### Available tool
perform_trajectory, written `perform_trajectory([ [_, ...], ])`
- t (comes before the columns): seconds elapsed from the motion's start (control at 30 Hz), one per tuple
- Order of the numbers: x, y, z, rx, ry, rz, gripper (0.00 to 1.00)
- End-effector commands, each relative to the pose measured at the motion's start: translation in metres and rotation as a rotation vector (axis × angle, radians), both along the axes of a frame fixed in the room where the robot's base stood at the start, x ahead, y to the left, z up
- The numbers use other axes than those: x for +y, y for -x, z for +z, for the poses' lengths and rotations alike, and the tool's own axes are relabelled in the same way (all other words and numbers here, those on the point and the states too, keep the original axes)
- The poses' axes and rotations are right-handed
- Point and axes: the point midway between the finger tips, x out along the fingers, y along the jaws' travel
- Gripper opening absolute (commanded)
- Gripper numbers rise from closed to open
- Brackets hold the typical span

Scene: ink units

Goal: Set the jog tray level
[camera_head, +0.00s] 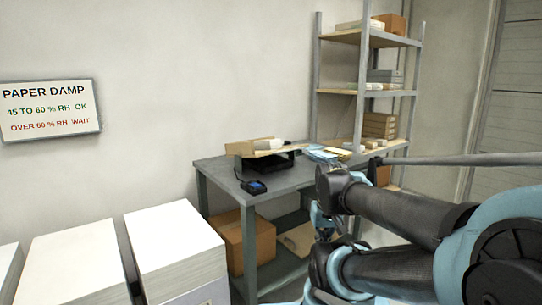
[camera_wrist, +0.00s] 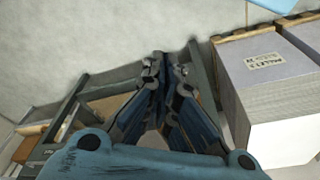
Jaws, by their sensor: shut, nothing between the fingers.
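A tan tray (camera_head: 258,148), which looks like the jog tray, rests on a black base (camera_head: 268,163) on the grey table (camera_head: 222,173). It looks tilted, and a whitish item (camera_head: 274,144) lies on it. My gripper (camera_wrist: 164,70) is in the middle of the wrist view, with its fingers together and nothing between them. In the head view my arm covers the table's right side, and my gripper is not clear there. The tray does not show clearly in the wrist view.
Tall paper stacks (camera_head: 178,246) stand at the front left, and a stack also shows in the wrist view (camera_wrist: 268,95). A small dark device (camera_head: 254,187) lies on the table's front edge. A shelf rack (camera_head: 361,80) stands behind. A cardboard box (camera_head: 250,240) sits under the table.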

Motion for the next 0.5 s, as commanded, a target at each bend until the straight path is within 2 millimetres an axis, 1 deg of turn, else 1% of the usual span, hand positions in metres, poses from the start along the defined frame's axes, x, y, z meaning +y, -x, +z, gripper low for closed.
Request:
perform_trajectory([
  [0.17, 0.0, 0.0, 0.0, 0.0, 0.0, 0.0, 0.0],
  [0.2, 0.0, 0.0, 0.0, 0.0, 0.0, 0.0, 0.05],
  [0.23, 0.0, 0.0, 0.0, 0.0, -0.001, 0.0, 0.11],
  [0.27, 0.0, 0.004, 0.003, -0.006, -0.002, -0.002, 0.18],
  [0.3, 0.001, 0.007, 0.006, -0.01, -0.008, -0.004, 0.27],
  [0.33, 0.002, 0.007, 0.007, -0.01, -0.015, -0.007, 0.3],
  [0.43, 0.009, -0.002, 0.013, -0.005, -0.058, -0.026, 0.3],
  [0.5, 0.016, -0.012, 0.019, 0.001, -0.103, -0.047, 0.3],
])
